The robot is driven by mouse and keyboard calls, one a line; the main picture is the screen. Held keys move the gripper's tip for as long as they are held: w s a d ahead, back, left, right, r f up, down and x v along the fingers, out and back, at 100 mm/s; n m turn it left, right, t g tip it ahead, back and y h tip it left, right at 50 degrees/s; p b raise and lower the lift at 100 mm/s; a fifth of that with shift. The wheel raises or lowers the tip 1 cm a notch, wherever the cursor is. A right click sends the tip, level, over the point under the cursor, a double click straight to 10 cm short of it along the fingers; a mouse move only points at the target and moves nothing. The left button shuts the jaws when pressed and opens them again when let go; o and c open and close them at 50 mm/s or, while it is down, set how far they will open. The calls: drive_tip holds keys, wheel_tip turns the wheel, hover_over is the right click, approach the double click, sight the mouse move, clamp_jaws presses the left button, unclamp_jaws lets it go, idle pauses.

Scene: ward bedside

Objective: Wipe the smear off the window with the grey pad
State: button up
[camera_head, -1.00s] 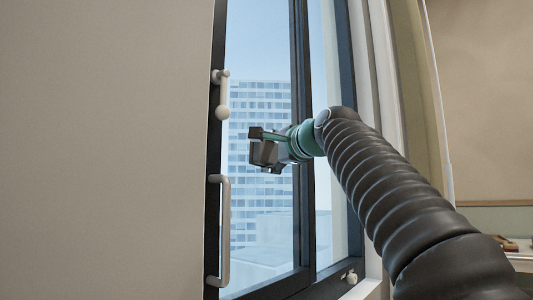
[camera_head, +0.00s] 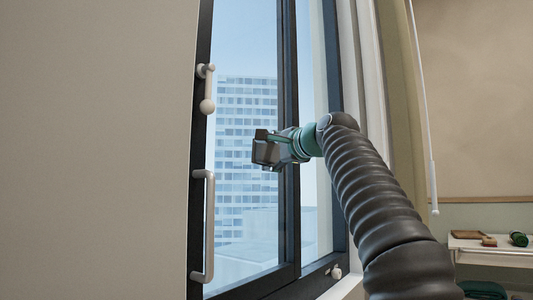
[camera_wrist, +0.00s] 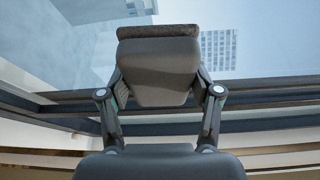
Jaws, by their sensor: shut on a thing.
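My gripper (camera_head: 270,150) is in front of the window (camera_head: 247,190), at mid-height of the pane in the head view. It is shut on the grey pad (camera_wrist: 157,72), which sits between the two fingers in the wrist view. The pad has a smooth grey body and a darker, rough strip (camera_wrist: 158,31) along its far edge, facing the glass. In the head view the pad (camera_head: 262,153) shows as a small dark block. I cannot tell whether it touches the glass. I cannot make out a smear on the pane.
The dark window frame (camera_head: 289,120) has a long handle (camera_head: 209,225) and a ball-ended lever (camera_head: 207,105) at left. A wall (camera_head: 95,150) fills the left. A white shelf (camera_head: 495,246) with small items, including a dark green roll (camera_head: 519,239), stands at right.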

sight(256, 151)
drive_tip(key=shift+w, duration=0.1)
drive_tip(key=shift+s+a+b, duration=0.5)
drive_tip(key=shift+s+a, duration=1.15)
drive_tip(key=shift+s, duration=0.2)
drive_tip(key=shift+s+a+b, duration=0.1)
drive_tip(key=shift+s+a, duration=0.75)
drive_tip(key=shift+s, duration=0.4)
drive_tip(key=shift+s+a+b, duration=0.1)
drive_tip(key=shift+s+a, duration=0.8)
drive_tip(key=shift+s, duration=0.3)
drive_tip(key=shift+s+a+b, duration=0.1)
drive_tip(key=shift+s+a, duration=0.75)
drive_tip(key=shift+s, duration=0.4)
drive_tip(key=shift+d, duration=0.1)
drive_tip(key=shift+s+d+b, duration=0.4)
drive_tip(key=shift+s+d, duration=0.55)
drive_tip(key=shift+d, duration=0.2)
drive_tip(key=shift+s+d+b, duration=0.4)
drive_tip(key=shift+s+d, duration=0.5)
drive_tip(key=shift+d, duration=0.25)
drive_tip(key=shift+d, duration=0.1)
drive_tip(key=shift+s+d+b, duration=0.3)
drive_tip(key=shift+s+d, duration=0.65)
drive_tip(key=shift+d, duration=0.15)
